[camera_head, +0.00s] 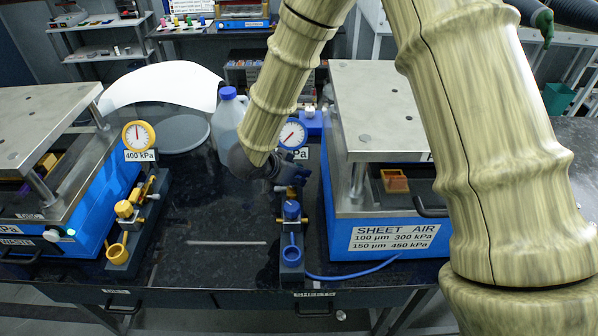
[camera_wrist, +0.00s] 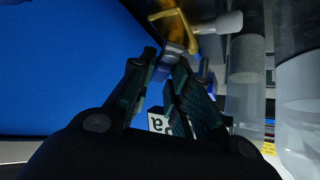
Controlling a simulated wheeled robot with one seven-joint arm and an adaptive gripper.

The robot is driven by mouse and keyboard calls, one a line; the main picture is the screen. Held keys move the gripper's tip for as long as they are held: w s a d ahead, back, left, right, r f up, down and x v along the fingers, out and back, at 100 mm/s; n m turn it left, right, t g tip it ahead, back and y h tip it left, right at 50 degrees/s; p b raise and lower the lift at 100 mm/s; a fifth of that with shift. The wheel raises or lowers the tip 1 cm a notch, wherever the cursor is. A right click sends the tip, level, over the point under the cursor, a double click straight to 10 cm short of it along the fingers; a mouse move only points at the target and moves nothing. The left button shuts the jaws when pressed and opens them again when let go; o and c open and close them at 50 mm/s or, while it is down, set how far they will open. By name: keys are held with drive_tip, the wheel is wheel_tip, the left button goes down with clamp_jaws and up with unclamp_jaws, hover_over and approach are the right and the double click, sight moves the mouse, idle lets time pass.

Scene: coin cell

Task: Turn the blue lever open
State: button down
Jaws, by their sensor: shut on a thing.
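The blue lever is on the blue-marked valve stand (camera_head: 291,257) below the blue-rimmed gauge (camera_head: 292,135). In the wrist view the tips of my gripper (camera_wrist: 169,62) are closed on a blue-grey piece, the lever (camera_wrist: 173,47), beside a brass fitting (camera_wrist: 176,24). In the head view my gripper (camera_head: 287,178) is at the upper part of the stand, and my wrist and fingers largely hide the lever there. The blue gauge's needle points down and left. A blue knob (camera_head: 292,210) sits lower on the stand.
A yellow-marked stand (camera_head: 125,255) with a yellow gauge (camera_head: 139,135) stands at left. Blue presses flank both stands, the right press (camera_head: 385,240) close to my gripper. A blue-capped jug (camera_head: 228,110) stands behind my wrist. Bare tabletop (camera_head: 225,265) lies between the stands.

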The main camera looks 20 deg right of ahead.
drive_tip(key=n+t+y, duration=0.1)
drive_tip(key=n, duration=0.2)
drive_tip(key=n+t+y, duration=0.1)
drive_tip(key=shift+w+a+r+n+t+y, duration=0.15)
drive_tip(key=shift+w+a+n+t+y, duration=0.15)
drive_tip(key=shift+w, duration=0.1)
drive_tip(key=shift+w+a+n+t+y+b, duration=0.15)
drive_tip(key=shift+n+t+y, duration=0.1)
drive_tip(key=shift+n+y, duration=0.3)
drive_tip(key=shift+a+n+t+y+b, duration=0.1)
drive_tip(key=shift+n+t+y+b, duration=0.15)
drive_tip(key=shift+n, duration=0.45)
drive_tip(key=shift+w+a+n+t+y+b, duration=0.1)
drive_tip(key=shift+n+t+y, duration=0.1)
drive_tip(key=shift+n+y, duration=0.4)
drive_tip(key=shift+n, duration=0.25)
drive_tip(key=c, duration=1.6)
unclamp_jaws()
drive_tip(key=shift+c, duration=0.2)
drive_tip(key=shift+s, duration=0.1)
drive_tip(key=v, duration=1.2)
drive_tip(key=shift+a, duration=0.1)
